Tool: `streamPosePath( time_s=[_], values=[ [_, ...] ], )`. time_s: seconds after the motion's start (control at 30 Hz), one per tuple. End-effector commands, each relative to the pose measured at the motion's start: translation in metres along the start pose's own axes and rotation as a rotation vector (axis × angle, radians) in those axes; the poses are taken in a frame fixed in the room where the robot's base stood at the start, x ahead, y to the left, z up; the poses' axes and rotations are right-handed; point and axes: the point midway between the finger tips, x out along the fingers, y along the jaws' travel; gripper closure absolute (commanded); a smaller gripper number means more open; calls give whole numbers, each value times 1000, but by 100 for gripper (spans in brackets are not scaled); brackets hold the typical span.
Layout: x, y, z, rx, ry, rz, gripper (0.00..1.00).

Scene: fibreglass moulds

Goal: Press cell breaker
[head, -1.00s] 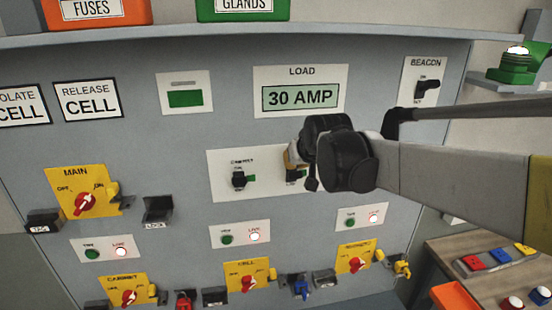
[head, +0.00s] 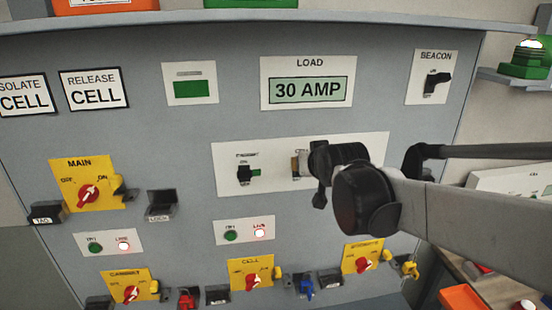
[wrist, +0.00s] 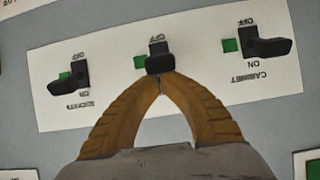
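The breaker panel (head: 226,158) is a white plate in the middle of the grey board. It also shows in the wrist view (wrist: 105,100), upside down, with three black breaker levers. The middle lever (wrist: 160,64), the cell breaker by its place, has a green patch beside it and an OFF label showing. The cabinet breaker (wrist: 268,46) is right of it, the sockets breaker (wrist: 70,85) left. My gripper (wrist: 160,80) has its tan fingertips together, right at the middle lever; contact is likely but not certain. In the head view my gripper (head: 300,164) hides most of that breaker.
Above is the LOAD display (head: 307,91) reading 30 AMP. Below are yellow rotary switches, including CELL (head: 251,277) and MAIN (head: 88,192), with padlocks and lock holders. The beacon switch (head: 434,85) is upper right. An orange bin (head: 465,299) stands lower right.

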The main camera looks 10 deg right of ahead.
Motion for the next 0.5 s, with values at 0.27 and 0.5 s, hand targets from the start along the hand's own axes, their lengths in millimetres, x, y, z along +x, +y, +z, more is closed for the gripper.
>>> streamPosePath(
  time_s=[0.27, 0.5],
  values=[
    [0, 0, 20, 0, 201, 0, 100],
    [0, 0, 31, -1, 374, -1, 100]
  ],
)
